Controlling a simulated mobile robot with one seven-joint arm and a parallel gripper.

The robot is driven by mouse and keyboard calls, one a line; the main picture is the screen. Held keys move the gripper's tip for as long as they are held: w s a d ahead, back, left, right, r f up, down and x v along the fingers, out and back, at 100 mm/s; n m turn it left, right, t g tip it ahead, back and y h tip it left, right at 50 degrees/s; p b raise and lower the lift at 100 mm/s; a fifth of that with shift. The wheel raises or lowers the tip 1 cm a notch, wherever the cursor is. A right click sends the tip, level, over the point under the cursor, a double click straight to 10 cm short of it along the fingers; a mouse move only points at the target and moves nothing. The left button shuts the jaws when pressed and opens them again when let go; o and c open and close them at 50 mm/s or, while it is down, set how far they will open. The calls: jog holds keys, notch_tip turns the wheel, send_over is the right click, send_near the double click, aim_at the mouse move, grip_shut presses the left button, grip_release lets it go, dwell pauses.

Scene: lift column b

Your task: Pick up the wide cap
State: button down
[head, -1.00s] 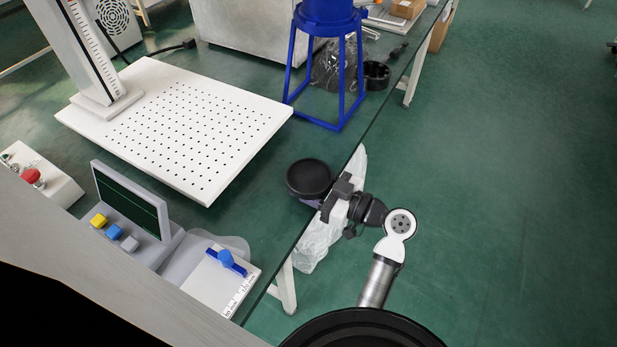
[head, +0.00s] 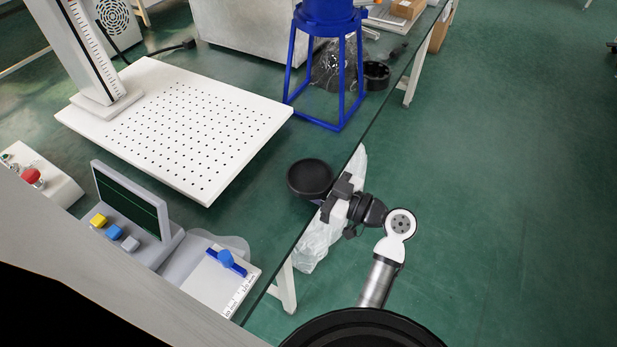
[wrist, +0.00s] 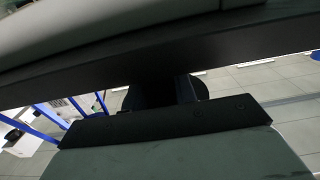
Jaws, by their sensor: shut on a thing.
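The wide cap (head: 310,178) is black and round, with a shallow dished top facing up in the head view. It is at the right edge of the glass table, left of my gripper (head: 327,201). My gripper is shut on the cap at its near right side; the fingertips are partly hidden. In the wrist view, a dark round shape, likely the cap (wrist: 150,95), shows between dark gripper parts. I cannot tell clearly whether the cap touches the table.
A blue stand (head: 325,100) stands behind the cap, with a black round container (head: 376,75) beside it. A white perforated board (head: 180,125) lies to the left.

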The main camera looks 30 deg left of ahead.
aim_at(309, 178)
jog(key=shift+r+p, duration=1.3)
jog(key=shift+r, duration=1.7)
jog(key=shift+r, duration=0.1)
